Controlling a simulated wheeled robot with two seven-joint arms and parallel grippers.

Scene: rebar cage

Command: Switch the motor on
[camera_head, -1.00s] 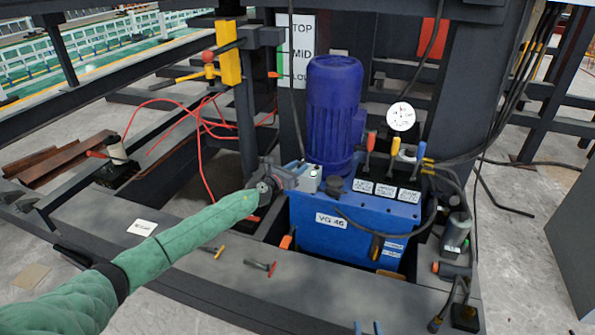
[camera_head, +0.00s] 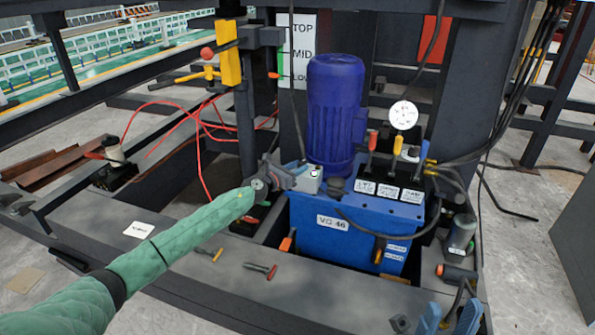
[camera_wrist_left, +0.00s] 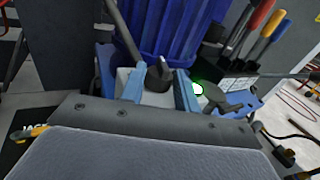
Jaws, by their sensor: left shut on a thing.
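The blue motor (camera_head: 336,115) stands upright on the blue power unit (camera_head: 345,235) marked VG 46. A small light grey switch box (camera_head: 309,182) sits at the unit's left corner. In the left wrist view its black knob (camera_wrist_left: 158,74) stands up between my blue fingertips, and a green lamp (camera_wrist_left: 197,89) glows beside the right finger. My left gripper (camera_head: 292,172) is shut on the switch box from the left; its fingers hide part of it. My right gripper (camera_head: 448,318) shows at the bottom right edge, with its two blue fingers apart and nothing between them.
Red, yellow and blue levers (camera_head: 398,145) and a round gauge (camera_head: 403,115) stand right of the motor. Black hoses (camera_head: 455,185) run at the right. Hand tools (camera_head: 262,270) lie on the dark front beam. A yellow bracket (camera_head: 229,53) stands at the upper left.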

